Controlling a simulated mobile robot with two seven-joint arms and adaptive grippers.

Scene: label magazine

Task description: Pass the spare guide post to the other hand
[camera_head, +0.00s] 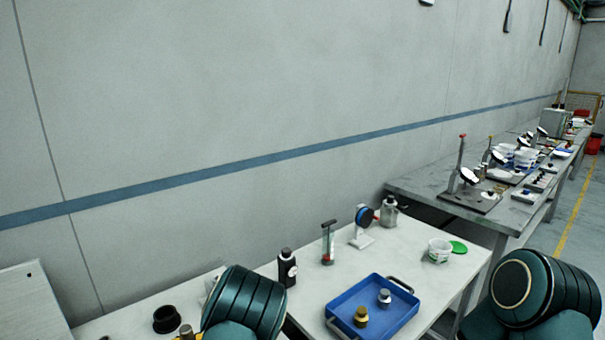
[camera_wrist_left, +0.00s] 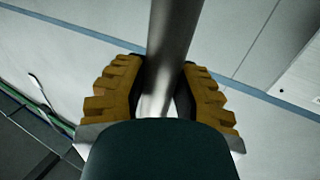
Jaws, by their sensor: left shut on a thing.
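The spare guide post (camera_wrist_left: 177,35) is a smooth grey metal cylinder in the left wrist view. It runs from the top edge down between the two ridged orange-yellow fingers of my left gripper (camera_wrist_left: 160,95). The fingers are shut on it, one on each side. Its lower part is hidden behind the dark green gripper body, and its upper end is cut off by the frame. I cannot make out the held post there. My right gripper is out of view.
A blue tray (camera_head: 338,326) on the white table holds a gold and a silver knobbed piece. Behind it stand a black bottle (camera_head: 287,270), an upright tool (camera_head: 328,243), a tape dispenser (camera_head: 362,227) and a grey bottle (camera_head: 388,212). A white tub (camera_head: 439,251) is at right.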

